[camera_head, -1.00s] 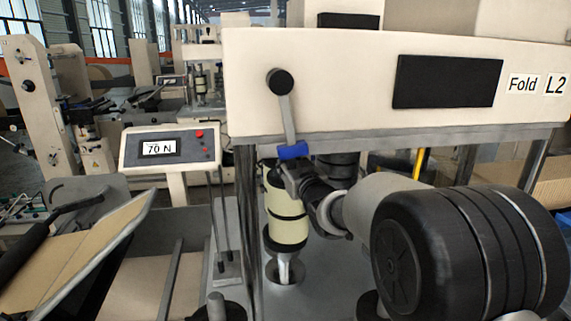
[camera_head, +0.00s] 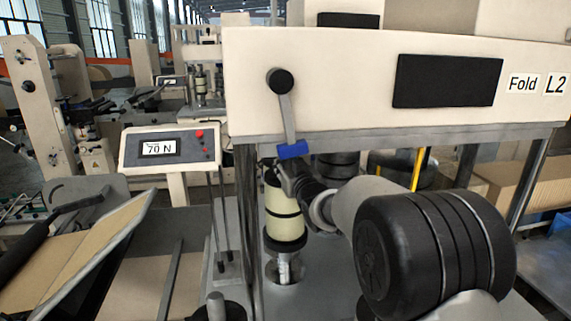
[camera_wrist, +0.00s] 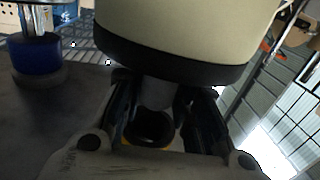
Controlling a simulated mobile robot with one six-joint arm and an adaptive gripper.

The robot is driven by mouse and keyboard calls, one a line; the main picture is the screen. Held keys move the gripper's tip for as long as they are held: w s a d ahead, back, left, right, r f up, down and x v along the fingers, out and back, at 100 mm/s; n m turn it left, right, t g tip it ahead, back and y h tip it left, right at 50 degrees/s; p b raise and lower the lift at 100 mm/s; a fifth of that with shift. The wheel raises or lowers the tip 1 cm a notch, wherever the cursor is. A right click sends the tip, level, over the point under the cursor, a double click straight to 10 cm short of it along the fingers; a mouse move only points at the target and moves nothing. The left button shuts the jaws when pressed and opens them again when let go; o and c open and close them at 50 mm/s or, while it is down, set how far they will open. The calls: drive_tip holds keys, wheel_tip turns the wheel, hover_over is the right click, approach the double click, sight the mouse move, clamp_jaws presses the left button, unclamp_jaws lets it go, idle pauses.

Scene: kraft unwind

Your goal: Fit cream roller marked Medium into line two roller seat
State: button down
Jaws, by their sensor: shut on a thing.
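The cream roller (camera_head: 287,212) with black bands stands upright under the Fold L2 machine head in the head view. Its lower end is above or at a round metal seat (camera_head: 285,272) with a bright spindle; I cannot tell whether they are fully engaged. My gripper (camera_head: 285,172) is at the roller's top end and shut on it, partly hidden by the machine's lever. In the wrist view, the roller (camera_wrist: 190,25) fills the top, its black end (camera_wrist: 165,62) facing my fingers, with a grey stub between them. No size mark is readable.
A metal post (camera_head: 246,220) stands left of the roller. A display reads 70 N (camera_head: 160,148). Dark rollers (camera_head: 337,165) stand behind my arm.

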drive_tip(key=shift+r, duration=0.1)
drive_tip(key=c, duration=1.2)
unclamp_jaws()
drive_tip(key=shift+f, duration=0.2)
drive_tip(key=shift+c, duration=0.2)
drive_tip(key=shift+r, duration=0.15)
drive_tip(key=v, duration=1.2)
